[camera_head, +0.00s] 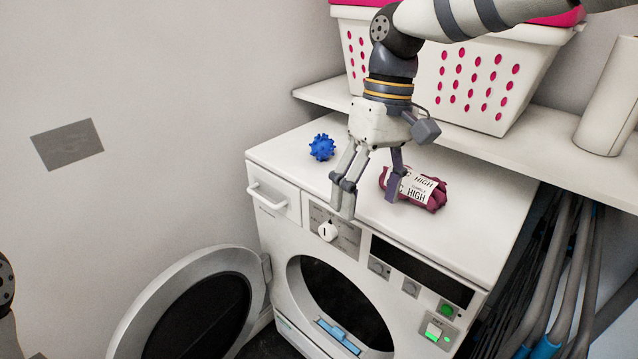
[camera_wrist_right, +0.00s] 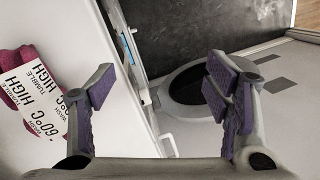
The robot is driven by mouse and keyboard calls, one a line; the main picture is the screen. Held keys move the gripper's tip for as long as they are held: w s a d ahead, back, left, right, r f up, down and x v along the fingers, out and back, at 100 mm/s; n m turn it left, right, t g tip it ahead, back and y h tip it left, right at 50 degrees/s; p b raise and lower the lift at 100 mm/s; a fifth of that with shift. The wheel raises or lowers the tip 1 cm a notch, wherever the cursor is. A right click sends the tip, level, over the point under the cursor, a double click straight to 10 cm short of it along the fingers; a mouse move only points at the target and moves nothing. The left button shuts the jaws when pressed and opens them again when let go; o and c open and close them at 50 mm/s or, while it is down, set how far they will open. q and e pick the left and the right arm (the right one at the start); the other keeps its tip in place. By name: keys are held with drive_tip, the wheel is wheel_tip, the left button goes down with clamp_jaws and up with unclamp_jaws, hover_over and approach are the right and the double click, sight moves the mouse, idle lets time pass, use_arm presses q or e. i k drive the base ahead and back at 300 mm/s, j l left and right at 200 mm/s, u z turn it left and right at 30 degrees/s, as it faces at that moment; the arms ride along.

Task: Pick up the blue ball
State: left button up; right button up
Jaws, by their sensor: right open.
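The blue ball (camera_head: 322,147) is small and knobbly and sits on the white top of the dryer, near its back left corner in the head view. My right gripper (camera_head: 370,196) points down over the dryer's front top edge, to the right of the ball and nearer the camera. Its fingers are spread with nothing between them. In the wrist view my right gripper (camera_wrist_right: 164,88) is also open and empty, and the ball does not show there. My left gripper is out of view; only a bit of my left arm shows at the left edge.
A maroon bundle with a white label (camera_head: 416,189) lies right of my right gripper. The dryer (camera_head: 440,230) has its round door (camera_head: 195,310) swung open to the left. A shelf (camera_head: 480,146) behind holds a white basket (camera_head: 425,75) and a white cylinder (camera_head: 608,100).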

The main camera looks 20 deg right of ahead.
sight(322, 146)
drive_tip(key=i+l, duration=0.1)
drive_tip(key=i, duration=0.8)
